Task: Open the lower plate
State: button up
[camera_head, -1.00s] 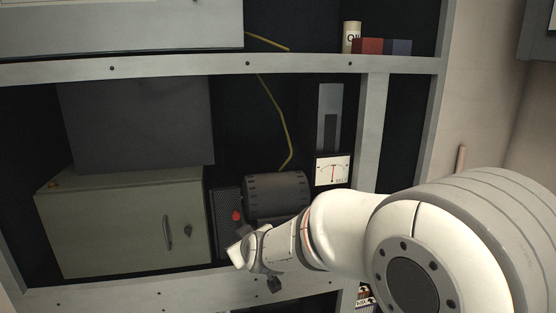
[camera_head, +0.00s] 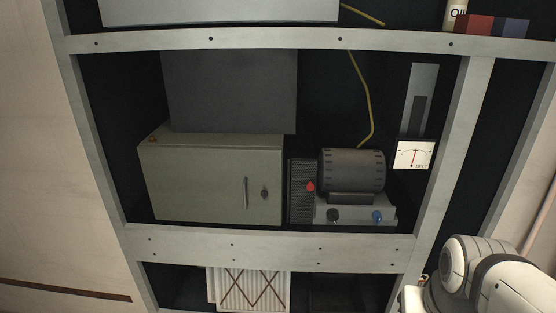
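No part in view is marked as the lower plate, and I cannot tell which one it is. A grey-green cabinet (camera_head: 205,185) with a closed front, a dark handle (camera_head: 245,192) and a knob stands in the middle bay. A flat dark grey panel (camera_head: 230,90) rises above and behind it. Below the lower beam, a pale ribbed panel (camera_head: 255,291) with a dark X-shaped marking is cut off by the bottom edge. My arm shows at the lower right, in front of the rack's right post; my gripper is not visible.
The lower rack beam (camera_head: 290,246) crosses above the ribbed panel. Right of the cabinet are a dark motor-like cylinder (camera_head: 352,170) on a base with knobs, a red button (camera_head: 311,187) and a dial meter (camera_head: 414,155). A yellow cable (camera_head: 366,95) hangs behind. Bare wall lies left.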

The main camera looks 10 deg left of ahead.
aim_at(222, 185)
jog(key=u, duration=1.2)
jog(key=k, duration=0.6)
jog(key=u, duration=0.35)
jog(key=i, duration=1.1)
jog(key=z, duration=0.55)
